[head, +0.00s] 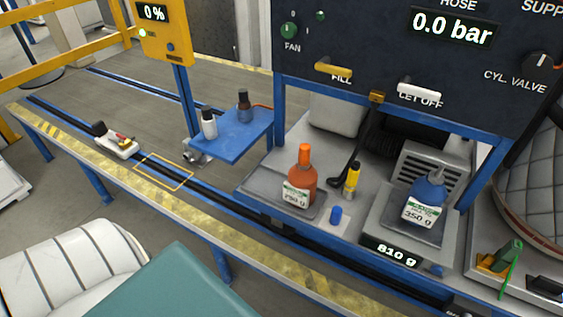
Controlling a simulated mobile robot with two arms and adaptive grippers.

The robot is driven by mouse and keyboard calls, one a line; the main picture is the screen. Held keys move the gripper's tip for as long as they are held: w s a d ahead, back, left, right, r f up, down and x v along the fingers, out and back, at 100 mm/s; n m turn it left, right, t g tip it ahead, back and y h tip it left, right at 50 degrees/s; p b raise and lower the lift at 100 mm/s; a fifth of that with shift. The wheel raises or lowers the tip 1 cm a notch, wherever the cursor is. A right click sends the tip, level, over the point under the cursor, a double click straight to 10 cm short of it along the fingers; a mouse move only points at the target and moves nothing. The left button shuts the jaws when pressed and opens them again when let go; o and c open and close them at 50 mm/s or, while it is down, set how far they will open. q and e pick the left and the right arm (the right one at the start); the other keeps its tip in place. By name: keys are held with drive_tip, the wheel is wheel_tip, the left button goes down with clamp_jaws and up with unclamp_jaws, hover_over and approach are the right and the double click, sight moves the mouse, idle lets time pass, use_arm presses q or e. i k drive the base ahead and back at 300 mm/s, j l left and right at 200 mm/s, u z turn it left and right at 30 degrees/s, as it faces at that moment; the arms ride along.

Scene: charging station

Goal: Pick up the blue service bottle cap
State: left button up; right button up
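A small blue cap (336,214) stands on a light pad on the grey worktop, between the orange bottle and the scale. The blue service bottle (424,197), with a label reading 350 g, stands on the scale (397,240). The scale display reads 810 g. Neither of my grippers is in view.
An orange bottle (302,180) stands left of the cap, and a yellow cylinder (352,179) behind it. The dark control panel (390,60) overhangs the worktop. A blue shelf (235,140) holds two small bottles. A yellow-striped rail (200,205) runs in front.

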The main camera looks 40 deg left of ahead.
sight(335, 216)
drive_tip(key=l+u, duration=0.1)
drive_tip(key=u, duration=0.75)
